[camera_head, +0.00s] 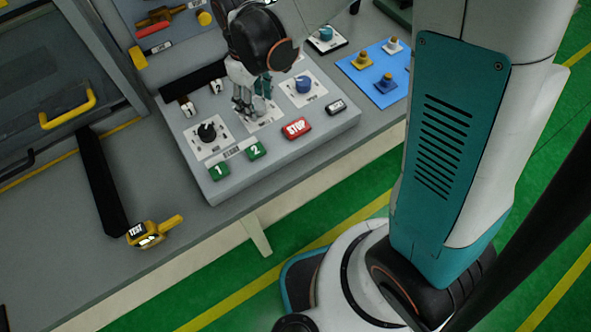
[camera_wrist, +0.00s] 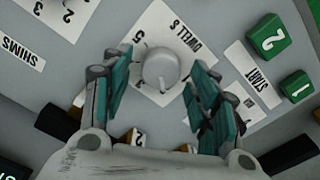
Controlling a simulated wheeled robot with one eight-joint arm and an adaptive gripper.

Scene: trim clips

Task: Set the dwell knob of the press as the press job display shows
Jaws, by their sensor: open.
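The dwell knob (camera_wrist: 157,69) is a round light grey knob on a white plate (camera_wrist: 184,22) lettered "DWELL S". A pale pointer line on it runs toward the bottom of the wrist view. Dial figures show at the plate's left; my gripper covers other parts of the plate. My gripper (camera_wrist: 158,80) is open, with one teal finger on each side of the knob; I cannot tell whether they touch it. I make out no press job display.
The panel (camera_head: 238,180) also carries a black knob (camera_head: 207,132), a blue knob (camera_head: 303,84), a red STOP button (camera_head: 296,128) and green buttons (camera_head: 219,170) marked 1 and 2. A yellow tester (camera_head: 148,235) lies on the bench at the left.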

